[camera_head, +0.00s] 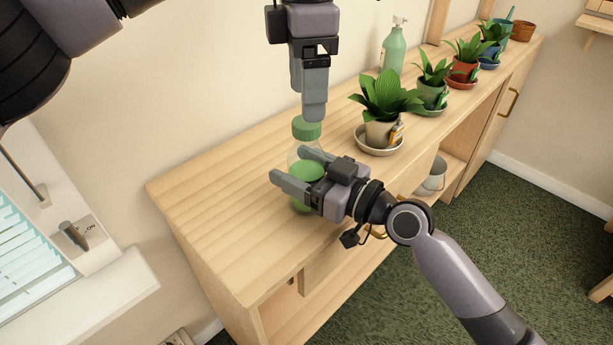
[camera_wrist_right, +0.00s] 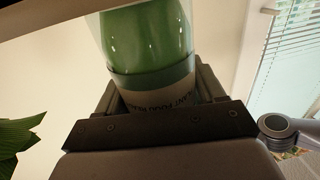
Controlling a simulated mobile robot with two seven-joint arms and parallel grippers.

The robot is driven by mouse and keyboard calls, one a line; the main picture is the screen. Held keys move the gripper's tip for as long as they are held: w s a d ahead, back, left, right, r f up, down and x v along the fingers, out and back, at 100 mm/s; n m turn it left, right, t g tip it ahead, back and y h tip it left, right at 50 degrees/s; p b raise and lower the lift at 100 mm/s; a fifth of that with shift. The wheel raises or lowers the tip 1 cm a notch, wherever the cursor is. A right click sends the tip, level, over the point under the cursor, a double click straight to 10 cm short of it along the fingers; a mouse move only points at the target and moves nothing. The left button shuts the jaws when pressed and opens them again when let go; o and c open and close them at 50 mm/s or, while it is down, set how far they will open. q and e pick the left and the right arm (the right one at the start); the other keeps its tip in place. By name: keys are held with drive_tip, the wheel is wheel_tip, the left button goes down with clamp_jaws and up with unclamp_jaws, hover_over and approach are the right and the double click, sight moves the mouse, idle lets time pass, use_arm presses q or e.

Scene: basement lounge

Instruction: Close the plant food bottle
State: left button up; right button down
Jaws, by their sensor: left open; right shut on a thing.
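The plant food bottle (camera_head: 306,171) is clear with green contents and stands upright near the front of the wooden cabinet top. My right gripper (camera_head: 293,166) is shut on its body from the front right. In the right wrist view the bottle (camera_wrist_right: 150,40) sits between the fingers, with a printed label low on it. A green cap (camera_head: 306,129) is at the bottle's top; I cannot tell whether it is seated. My left gripper (camera_head: 314,112) points down just above the cap and is open, its fingers overlapping in this view.
The wooden cabinet (camera_head: 215,185) has free top to the left. A potted plant (camera_head: 384,105) on a saucer stands close on the right, with several more behind. A green pump bottle (camera_head: 393,50) stands near the wall. A window (camera_head: 35,265) is at lower left.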

use_arm(q)
wheel_tip(320, 180, up, 8)
drive_tip(key=shift+f, duration=0.2)
idle(0.3)
use_arm(e)
drive_tip(key=shift+c, duration=0.2)
unclamp_jaws()
drive_tip(key=b+v, duration=0.1)
drive_tip(key=v, duration=0.5)
drive_tip(key=shift+f, duration=0.1)
drive_tip(key=shift+s+d, duration=0.35)
drive_tip(key=shift+d, duration=0.1)
use_arm(q)
drive_tip(key=shift+f, duration=0.5)
